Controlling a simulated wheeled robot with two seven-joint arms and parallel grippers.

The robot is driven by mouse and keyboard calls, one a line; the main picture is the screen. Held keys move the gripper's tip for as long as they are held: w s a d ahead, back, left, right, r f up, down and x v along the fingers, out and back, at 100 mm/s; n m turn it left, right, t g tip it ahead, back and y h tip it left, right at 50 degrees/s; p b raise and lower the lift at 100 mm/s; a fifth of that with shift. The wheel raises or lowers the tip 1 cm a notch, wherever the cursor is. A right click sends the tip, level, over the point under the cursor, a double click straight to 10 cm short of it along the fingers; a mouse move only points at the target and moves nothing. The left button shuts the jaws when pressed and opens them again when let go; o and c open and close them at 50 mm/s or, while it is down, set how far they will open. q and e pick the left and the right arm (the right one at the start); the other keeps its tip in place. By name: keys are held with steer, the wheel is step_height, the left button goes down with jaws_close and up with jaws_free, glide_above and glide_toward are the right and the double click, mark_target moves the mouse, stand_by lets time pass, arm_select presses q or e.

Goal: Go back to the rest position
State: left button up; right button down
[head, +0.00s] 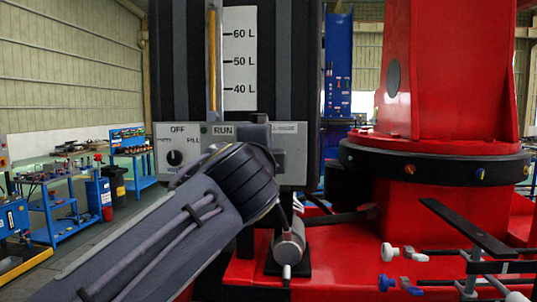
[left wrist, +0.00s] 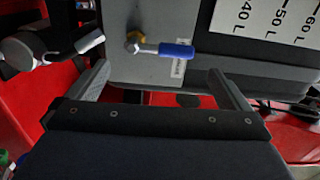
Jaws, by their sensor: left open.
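My left gripper (left wrist: 158,72) is open in the left wrist view, its two grey fingers wide apart with nothing between them. Just beyond the fingertips, a valve lever with a blue handle (left wrist: 176,50) sticks out from the grey control panel (left wrist: 125,22). It appears apart from both fingers. In the head view my left arm comes in from the lower left and its wrist covers the lower middle of the control panel (head: 293,165). The fingers and the blue lever are hidden or too unclear to tell there. My right gripper is not in view.
A black tank with a litre scale (head: 240,60) stands above the panel. A red crane column (head: 440,70) rises at the right on a red base. Several valve handles (head: 390,252) and a dark bar (head: 468,228) stick out at lower right. Blue workbenches (head: 62,205) stand far left.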

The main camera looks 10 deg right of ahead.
arm_select(q)
steer(key=s+a+f+n+g+y, duration=0.25)
steer(key=a+f+n, duration=0.25)
steer(key=a+f, duration=0.65)
steer(key=s+a+f+n+g+y, duration=0.1)
steer(key=s+a+f+n+g, duration=0.25)
steer(key=a+f+n, duration=0.8)
steer(key=s+a+f+g, duration=0.3)
steer(key=s+a+f, duration=0.6)
steer(key=s, duration=0.1)
steer(key=s+d+f+n+g+h, duration=0.2)
steer(key=s+f+n, duration=0.4)
steer(key=s+f, duration=0.6)
steer(key=shift+s+d+g, duration=0.15)
steer(key=shift+s+g, duration=0.25)
steer(key=shift+s, duration=0.5)
steer(key=shift+r, duration=0.1)
